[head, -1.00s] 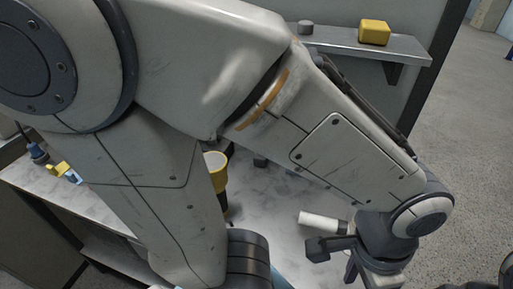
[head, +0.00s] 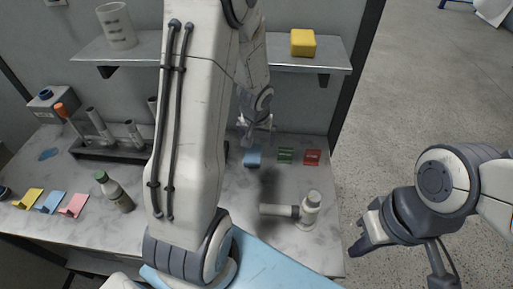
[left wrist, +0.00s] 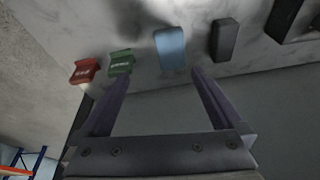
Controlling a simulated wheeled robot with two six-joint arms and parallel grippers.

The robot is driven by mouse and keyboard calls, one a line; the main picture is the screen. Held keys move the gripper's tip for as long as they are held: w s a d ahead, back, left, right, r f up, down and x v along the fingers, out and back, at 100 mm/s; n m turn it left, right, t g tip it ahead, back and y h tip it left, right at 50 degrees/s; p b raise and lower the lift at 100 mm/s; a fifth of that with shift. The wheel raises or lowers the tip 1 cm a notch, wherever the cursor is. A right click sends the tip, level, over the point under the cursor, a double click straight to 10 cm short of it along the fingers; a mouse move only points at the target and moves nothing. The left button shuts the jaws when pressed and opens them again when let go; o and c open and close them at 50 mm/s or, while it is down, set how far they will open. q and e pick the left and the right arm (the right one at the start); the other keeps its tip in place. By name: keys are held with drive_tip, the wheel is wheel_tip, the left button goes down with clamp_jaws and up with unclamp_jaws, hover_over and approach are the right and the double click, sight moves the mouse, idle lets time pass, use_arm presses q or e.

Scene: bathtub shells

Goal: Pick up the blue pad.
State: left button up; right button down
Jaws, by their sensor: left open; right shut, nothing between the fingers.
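A small blue pad-like block (head: 252,157) lies at the back of the marbled bench, left of a green block (head: 285,155) and a red block (head: 312,157). Another flat light-blue pad (head: 50,203) lies at the left front between a yellow pad (head: 28,198) and a pink pad (head: 74,205). My left gripper (head: 256,127) is open above the blue block. In the left wrist view the blue block (left wrist: 170,50) shows just beyond the open, empty fingers (left wrist: 160,77), apart from them. My right gripper (head: 367,236) is shut and empty, off the bench's right side.
A dark block (left wrist: 225,40) stands beside the blue block in the left wrist view. A white cylindrical fitting (head: 308,210) stands on the bench at right. A green-capped bottle (head: 114,191) and a tube rack (head: 110,150) are at left. A shelf (head: 300,62) with a yellow box (head: 303,42) hangs above.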

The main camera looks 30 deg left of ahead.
use_arm(q)
drive_tip(key=w+a+f+n, duration=0.1)
drive_tip(key=w+a+f, duration=0.1)
drive_tip(key=a+f, duration=0.1)
drive_tip(key=b, duration=0.3)
hover_over(253, 153)
drive_tip(key=s, duration=0.2)
drive_tip(key=f, duration=0.5)
drive_tip(key=shift+w+d+f, duration=0.1)
drive_tip(key=shift+d+f, duration=0.1)
drive_tip(key=shift+d, duration=0.2)
drive_tip(key=shift+b+x, duration=1.45)
drive_tip(key=shift+x, duration=1.35)
drive_tip(key=shift+w+f+b, duration=0.1)
drive_tip(key=shift+f+b, duration=0.1)
drive_tip(key=shift+b, duration=0.1)
drive_tip(key=c, duration=1.2)
drive_tip(key=shift+r, duration=0.1)
